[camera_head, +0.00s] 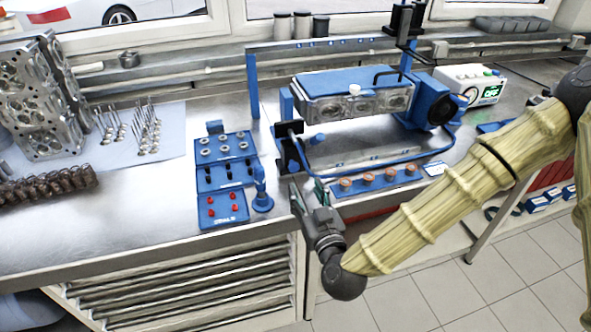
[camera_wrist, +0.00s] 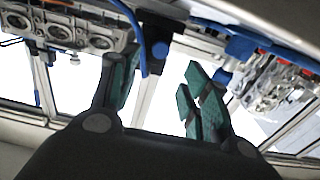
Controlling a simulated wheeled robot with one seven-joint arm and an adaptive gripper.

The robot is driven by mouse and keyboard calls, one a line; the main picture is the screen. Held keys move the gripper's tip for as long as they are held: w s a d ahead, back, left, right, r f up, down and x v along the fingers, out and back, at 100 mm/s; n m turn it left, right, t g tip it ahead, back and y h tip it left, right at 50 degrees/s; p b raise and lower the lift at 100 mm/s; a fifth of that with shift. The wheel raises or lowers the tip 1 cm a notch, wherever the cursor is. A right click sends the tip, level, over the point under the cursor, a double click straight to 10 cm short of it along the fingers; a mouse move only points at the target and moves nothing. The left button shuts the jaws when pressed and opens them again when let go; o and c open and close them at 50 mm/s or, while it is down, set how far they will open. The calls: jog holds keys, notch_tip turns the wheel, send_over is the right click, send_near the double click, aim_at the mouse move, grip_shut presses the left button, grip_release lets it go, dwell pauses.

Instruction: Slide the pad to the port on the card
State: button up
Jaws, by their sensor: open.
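My gripper (camera_head: 308,187) is open and empty, in front of the left end of the blue test stand. In the wrist view its teal fingers stand apart (camera_wrist: 158,78). A black block (camera_head: 291,152) with a blue knob (camera_head: 318,138) sits just beyond the fingers; I take it for the pad. The knob also shows between the fingers in the wrist view (camera_wrist: 160,50), apart from them. A blue hose (camera_head: 385,162) runs by the block. The cylinder head (camera_head: 353,104) with its ports is on the stand. A small white card (camera_head: 434,169) lies at right, its print unreadable.
A blue strip with several copper-coloured rings (camera_head: 375,180) lies along the bench's front edge. A blue tray (camera_head: 222,209) and small blue stand (camera_head: 262,197) are left of my gripper. A white tester with green display (camera_head: 473,84) stands at back right. Bare bench (camera_head: 130,220) lies at left.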

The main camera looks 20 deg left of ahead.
aim_at(295, 168)
jog(key=p+x, duration=0.2)
jog(key=x, duration=0.7)
jog(key=shift+a, duration=0.1)
grip_shut()
